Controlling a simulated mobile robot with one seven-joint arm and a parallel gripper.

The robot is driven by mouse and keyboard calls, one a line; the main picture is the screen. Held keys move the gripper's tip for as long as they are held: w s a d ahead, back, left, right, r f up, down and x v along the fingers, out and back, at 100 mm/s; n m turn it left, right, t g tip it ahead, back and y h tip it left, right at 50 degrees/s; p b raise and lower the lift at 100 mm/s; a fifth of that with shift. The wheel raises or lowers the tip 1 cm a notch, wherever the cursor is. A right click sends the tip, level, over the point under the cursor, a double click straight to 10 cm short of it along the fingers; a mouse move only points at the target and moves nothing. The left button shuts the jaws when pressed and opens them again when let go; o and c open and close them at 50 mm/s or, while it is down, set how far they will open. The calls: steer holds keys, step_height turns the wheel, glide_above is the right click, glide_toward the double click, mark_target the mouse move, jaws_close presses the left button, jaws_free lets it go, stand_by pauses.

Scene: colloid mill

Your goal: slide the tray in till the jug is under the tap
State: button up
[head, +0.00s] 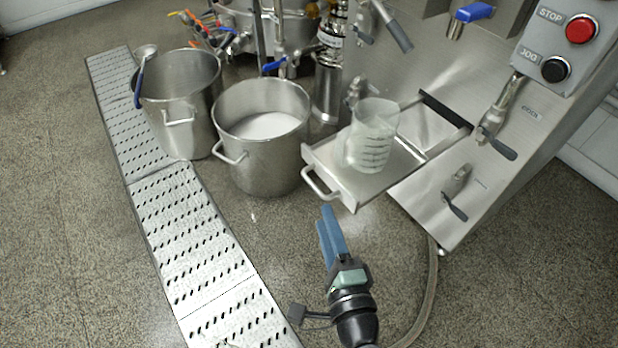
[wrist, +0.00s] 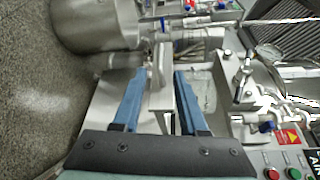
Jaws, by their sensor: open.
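The steel tray (head: 345,190) sticks out from the machine, with a loop handle (head: 320,186) on its near left edge. A clear measuring jug (head: 372,135) stands upright on it. A tap with a blue lever (head: 470,14) is on the machine, above and to the right of the jug in the picture. My gripper (head: 324,213) is open and empty, with its blue fingers pointing at the handle from just below it in the head view. In the wrist view the handle (wrist: 160,62) shows between and beyond the fingertips (wrist: 160,74). The jug (wrist: 203,90) is partly hidden behind one finger.
A pot of white content (head: 262,125) stands close left of the tray. Another pot (head: 180,95) with a ladle is further left, by a drain grating (head: 190,220). Valve levers (head: 497,145) and a stop button panel (head: 568,40) are at right. A hose (head: 431,290) lies right of my gripper.

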mark_target(314, 184)
steer(key=b+x, duration=0.1)
steer(key=x, duration=0.9)
jaws_close()
steer(key=shift+d, duration=0.1)
stand_by(1.1)
